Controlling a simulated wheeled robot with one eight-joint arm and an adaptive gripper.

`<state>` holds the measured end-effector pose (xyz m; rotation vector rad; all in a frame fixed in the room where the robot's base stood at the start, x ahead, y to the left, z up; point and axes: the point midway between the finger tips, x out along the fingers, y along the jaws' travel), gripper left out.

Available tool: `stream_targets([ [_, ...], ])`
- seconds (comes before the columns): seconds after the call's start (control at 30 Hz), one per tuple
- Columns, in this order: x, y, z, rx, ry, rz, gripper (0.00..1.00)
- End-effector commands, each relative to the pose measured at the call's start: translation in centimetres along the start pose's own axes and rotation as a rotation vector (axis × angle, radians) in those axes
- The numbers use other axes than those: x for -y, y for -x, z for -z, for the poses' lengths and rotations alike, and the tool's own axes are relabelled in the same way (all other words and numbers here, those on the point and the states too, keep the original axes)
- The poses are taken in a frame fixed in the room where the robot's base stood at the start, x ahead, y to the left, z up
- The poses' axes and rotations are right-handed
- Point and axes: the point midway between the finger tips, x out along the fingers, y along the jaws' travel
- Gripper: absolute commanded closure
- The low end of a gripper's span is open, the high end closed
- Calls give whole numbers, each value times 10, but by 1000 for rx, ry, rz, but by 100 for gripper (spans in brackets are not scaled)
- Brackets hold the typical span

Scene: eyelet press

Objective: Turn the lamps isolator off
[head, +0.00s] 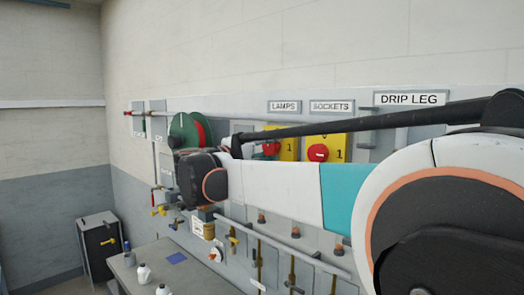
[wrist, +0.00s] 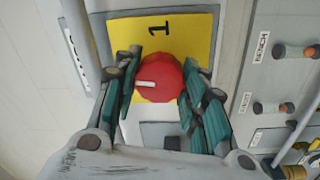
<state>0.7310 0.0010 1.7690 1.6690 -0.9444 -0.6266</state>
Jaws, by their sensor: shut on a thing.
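The lamps isolator (head: 287,150) is a yellow plate with a red knob under the LAMPS label (head: 284,106) in the head view, partly covered by my arm. In the wrist view a yellow plate (wrist: 185,30) with a black 1 fills the top middle. Its red octagonal knob (wrist: 163,68) has a white pointer mark directed left, not toward the 1. My gripper (wrist: 160,84) is shut on this knob, a finger on each side. The label at the plate's left is mostly hidden.
The sockets isolator (head: 333,141), with a similar red knob, is just right of the lamps one. Pipes and small valves run below. A green and red reel (head: 185,131) is to the left. A bench (head: 140,265) with white bottles stands lower left.

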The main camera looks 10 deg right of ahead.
Motion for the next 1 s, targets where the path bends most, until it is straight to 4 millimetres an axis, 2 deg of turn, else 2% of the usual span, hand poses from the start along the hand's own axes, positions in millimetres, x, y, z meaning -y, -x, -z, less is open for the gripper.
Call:
stream_targets([
  [0.33, 0, 0, 0, -9, 136, 0, 85],
  [0.87, 0, 0, 1, -10, 158, 0, 85],
  [0.9, 0, 0, 1, -10, 158, 0, 57],
  [0.97, 0, 0, 1, -10, 158, 0, 43],
  [1.0, 0, 0, 0, -10, 158, 1, 41],
])
